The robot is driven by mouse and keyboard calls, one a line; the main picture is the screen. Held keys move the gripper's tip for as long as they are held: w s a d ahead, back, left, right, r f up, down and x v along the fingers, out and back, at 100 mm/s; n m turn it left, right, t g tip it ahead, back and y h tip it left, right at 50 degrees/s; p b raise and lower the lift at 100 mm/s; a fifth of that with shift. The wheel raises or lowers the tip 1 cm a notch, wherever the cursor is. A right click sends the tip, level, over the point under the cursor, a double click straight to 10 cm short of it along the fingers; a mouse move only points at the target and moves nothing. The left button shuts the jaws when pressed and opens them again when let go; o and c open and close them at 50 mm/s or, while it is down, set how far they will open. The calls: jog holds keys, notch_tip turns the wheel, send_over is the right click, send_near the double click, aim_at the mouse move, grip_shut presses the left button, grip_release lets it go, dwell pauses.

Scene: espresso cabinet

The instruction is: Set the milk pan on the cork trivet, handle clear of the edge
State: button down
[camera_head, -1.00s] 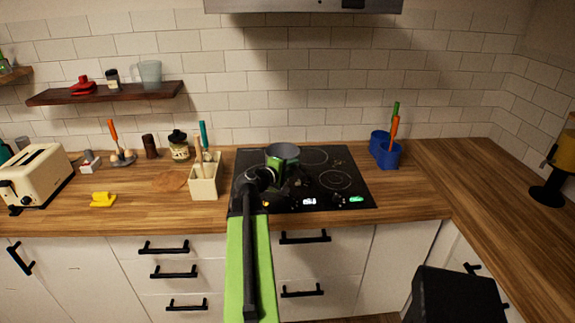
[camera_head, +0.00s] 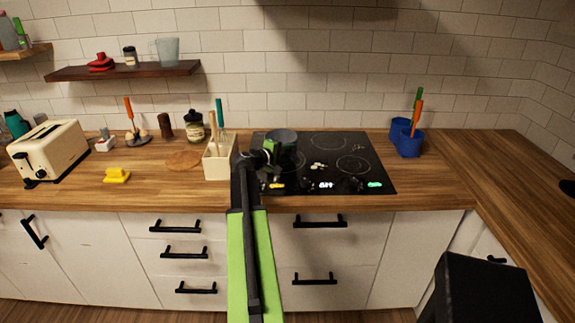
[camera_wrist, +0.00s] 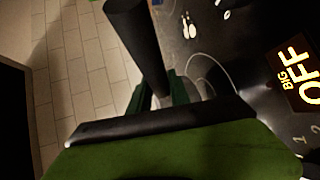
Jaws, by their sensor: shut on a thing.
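The milk pan (camera_head: 283,137) is a small grey round pan, seen over the back left part of the black cooktop. Whether it touches the glass I cannot tell. My gripper (camera_head: 284,156) is at the near side of the pan and partly hidden by my arm. In the wrist view, its green fingers (camera_wrist: 161,94) are shut on the pan's dark round handle (camera_wrist: 138,42). The cork trivet (camera_head: 184,161) is a flat brown disc on the wooden counter, left of the cooktop and apart from the pan.
A cream utensil crock (camera_head: 218,163) stands between trivet and cooktop. A jar (camera_head: 194,127) and a dark brown shaker (camera_head: 165,126) stand behind the trivet. A yellow object (camera_head: 117,176) lies to its left, near a toaster (camera_head: 50,152). Blue utensil pots (camera_head: 407,141) stand right of the cooktop.

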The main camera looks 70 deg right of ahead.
jog(key=shift+f+b, duration=1.85)
jog(key=shift+b, duration=0.05)
jog(key=shift+r, duration=0.15)
jog(key=c, duration=1.2)
grip_release()
jog(key=shift+a+f, duration=0.2)
jog(key=p+v, duration=0.4)
jog(key=v, duration=1.3)
